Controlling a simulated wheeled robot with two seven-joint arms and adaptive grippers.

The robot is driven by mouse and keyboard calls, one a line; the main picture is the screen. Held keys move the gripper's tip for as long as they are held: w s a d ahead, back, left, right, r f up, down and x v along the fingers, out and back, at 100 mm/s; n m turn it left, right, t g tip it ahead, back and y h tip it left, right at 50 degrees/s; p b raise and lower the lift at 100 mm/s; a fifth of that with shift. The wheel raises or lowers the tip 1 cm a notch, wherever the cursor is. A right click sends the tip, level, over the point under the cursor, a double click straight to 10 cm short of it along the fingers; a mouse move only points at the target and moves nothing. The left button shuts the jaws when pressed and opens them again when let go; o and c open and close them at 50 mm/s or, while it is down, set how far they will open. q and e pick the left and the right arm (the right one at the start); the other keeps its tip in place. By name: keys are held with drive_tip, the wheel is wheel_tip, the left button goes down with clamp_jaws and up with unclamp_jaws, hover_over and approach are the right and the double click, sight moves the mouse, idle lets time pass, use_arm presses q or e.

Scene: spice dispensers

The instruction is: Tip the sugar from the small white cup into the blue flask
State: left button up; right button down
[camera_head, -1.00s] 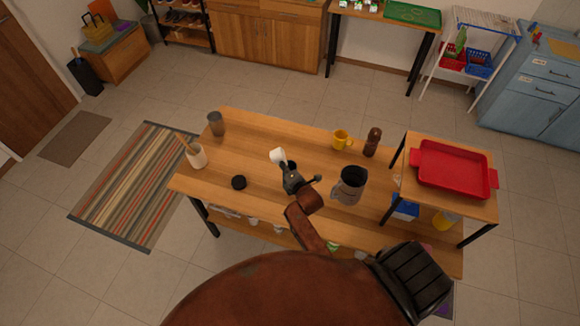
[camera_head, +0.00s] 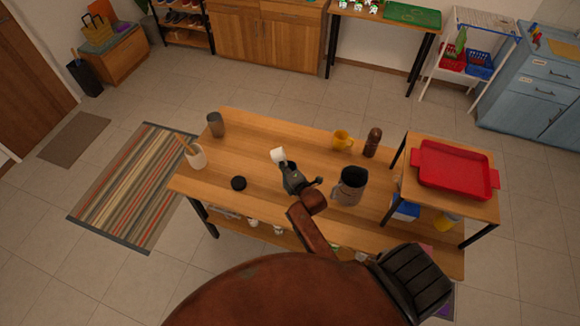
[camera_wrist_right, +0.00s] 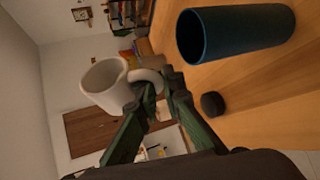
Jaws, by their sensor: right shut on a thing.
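The small white cup (camera_head: 278,155) is held above the table by my right gripper (camera_head: 288,172). In the right wrist view, the right fingers (camera_wrist_right: 160,95) are shut on the handle of the white cup (camera_wrist_right: 118,92). The cup's open mouth faces much the same way as the flask's, so it looks roughly upright; I cannot see sugar inside. The blue flask (camera_wrist_right: 240,32) stands on the table with its mouth open, apart from the cup and lower. In the head view the flask is mostly hidden by the gripper. My left gripper is out of view.
A black round lid (camera_head: 238,183) lies left of the gripper, and a grey pitcher (camera_head: 351,186) stands right. A yellow mug (camera_head: 342,140), brown grinder (camera_head: 372,142), grey tumbler (camera_head: 215,124) and utensil crock (camera_head: 197,157) stand around. A red tray (camera_head: 452,170) sits on the raised shelf.

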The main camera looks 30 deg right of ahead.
drive_tip(key=shift+d+r+m+y, duration=0.1)
drive_tip(key=shift+d+m+y, duration=0.05)
drive_tip(key=shift+m+y, duration=0.25)
idle(0.4)
drive_tip(key=shift+a+r+m+t+y, duration=0.2)
drive_tip(key=shift+m+t+y, duration=0.2)
drive_tip(key=shift+m+t, duration=0.2)
idle(0.6)
drive_tip(key=shift+w+a+f+m+t+y+b, duration=0.15)
drive_tip(key=shift+f+m+t+y+b, duration=0.6)
drive_tip(key=shift+b, duration=1.25)
idle(0.6)
drive_tip(key=shift+a+f+m+t+b, duration=0.15)
drive_tip(key=shift+m+t+b, duration=0.25)
drive_tip(key=shift+m, duration=0.75)
drive_tip(key=shift+f+m+t+b, duration=0.4)
drive_tip(key=shift+m+b, duration=0.3)
drive_tip(key=shift+b, duration=0.5)
drive_tip(key=shift+r+m+b, duration=0.1)
drive_tip(key=shift+m+b, duration=0.2)
drive_tip(key=shift+m, duration=0.2)
idle(0.5)
